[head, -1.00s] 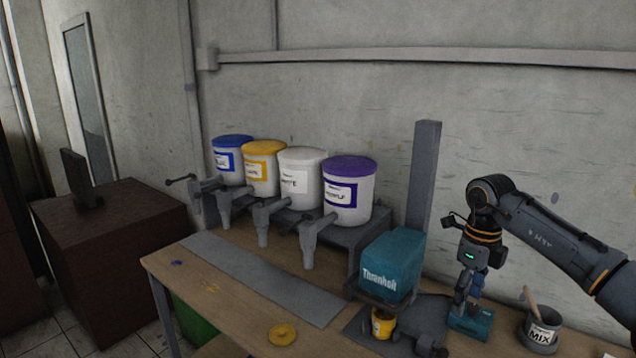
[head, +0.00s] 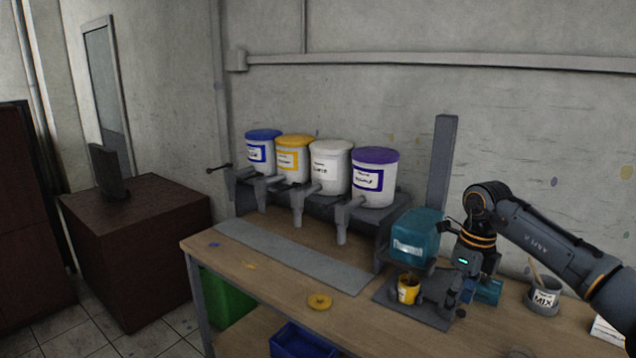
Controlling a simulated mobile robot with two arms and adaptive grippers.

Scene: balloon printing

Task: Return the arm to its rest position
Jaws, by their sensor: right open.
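My right gripper (head: 454,303) points down at the right part of the wooden workbench, its arm coming in from the right. It is open, and I see nothing held in it. It is just right of a small yellow cup (head: 408,289), which stands upright on the grey base of a teal machine (head: 415,238). A small teal block (head: 487,291) shows partly behind the gripper. My left gripper is not in view.
The workbench (head: 352,316) carries a rack with blue, yellow, white and purple lidded paint buckets (head: 375,178). A yellow lid (head: 319,301) lies at the front. A MIX pot (head: 543,297) stands right of the gripper. A grey post (head: 441,165) rises behind. The bench's front left is mostly clear.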

